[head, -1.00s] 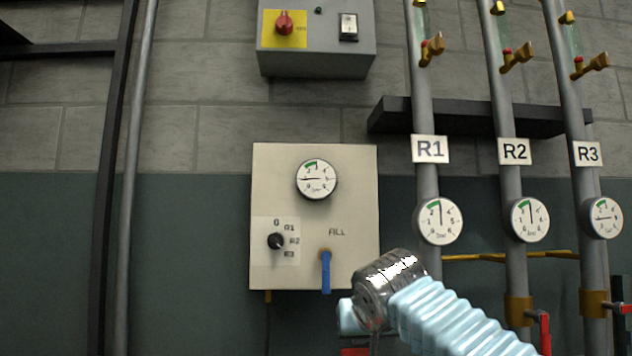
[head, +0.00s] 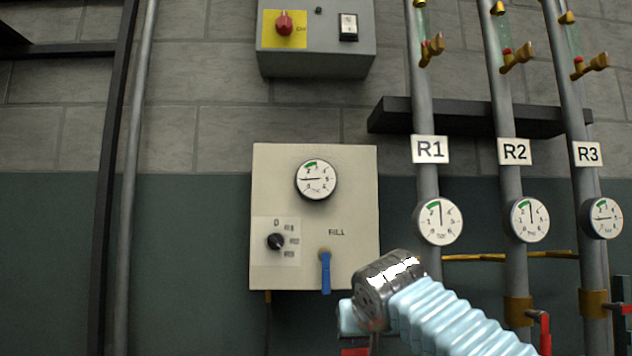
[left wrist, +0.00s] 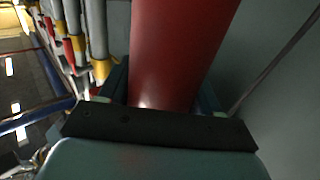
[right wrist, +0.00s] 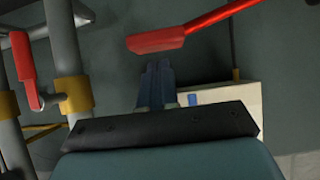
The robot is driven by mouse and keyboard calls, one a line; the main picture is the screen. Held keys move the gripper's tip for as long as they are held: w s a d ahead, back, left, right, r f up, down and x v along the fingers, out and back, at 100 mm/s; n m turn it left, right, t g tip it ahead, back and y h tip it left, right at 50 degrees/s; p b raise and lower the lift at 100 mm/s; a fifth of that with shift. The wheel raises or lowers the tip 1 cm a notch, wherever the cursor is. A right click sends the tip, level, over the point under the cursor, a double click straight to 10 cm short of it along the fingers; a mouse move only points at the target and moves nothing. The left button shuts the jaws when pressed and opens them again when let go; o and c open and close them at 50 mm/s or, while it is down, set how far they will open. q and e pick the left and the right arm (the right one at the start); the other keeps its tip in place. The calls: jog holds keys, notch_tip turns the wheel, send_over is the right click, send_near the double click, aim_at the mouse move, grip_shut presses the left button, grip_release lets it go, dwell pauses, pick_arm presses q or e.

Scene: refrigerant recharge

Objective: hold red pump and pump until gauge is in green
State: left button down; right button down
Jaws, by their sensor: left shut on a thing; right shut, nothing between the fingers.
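In the left wrist view my left gripper (left wrist: 165,98) is shut around the thick red pump body (left wrist: 180,50). In the right wrist view my right gripper (right wrist: 157,85) is shut and empty. A red lever with a flat end (right wrist: 157,40) lies just beyond its fingertips, apart from them in the picture; I cannot tell the distance. In the head view the panel gauge (head: 316,179) has its needle pointing left, below the green arc at the top. My right wrist covers the area right of the panel, and its fingers are hidden there.
The cream panel (head: 350,205) carries a black selector knob (head: 275,241) and a blue FILL handle (head: 325,272). Pipes R1 (head: 427,190), R2 and R3 with gauges and red valve handles (head: 544,332) stand at the right.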

aim_at(360, 354)
jog(key=shift+f, duration=0.15)
jog(key=shift+a+f, duration=0.1)
jog(key=shift+f, duration=1.8)
jog(key=shift+a+r, duration=0.1)
jog(key=shift+r, duration=0.85)
jog(key=shift+d+r, duration=0.2)
jog(key=shift+r, duration=3.2)
jog(key=shift+r, duration=0.7)
jog(key=shift+f, duration=2.95)
jog(key=shift+f, duration=0.1)
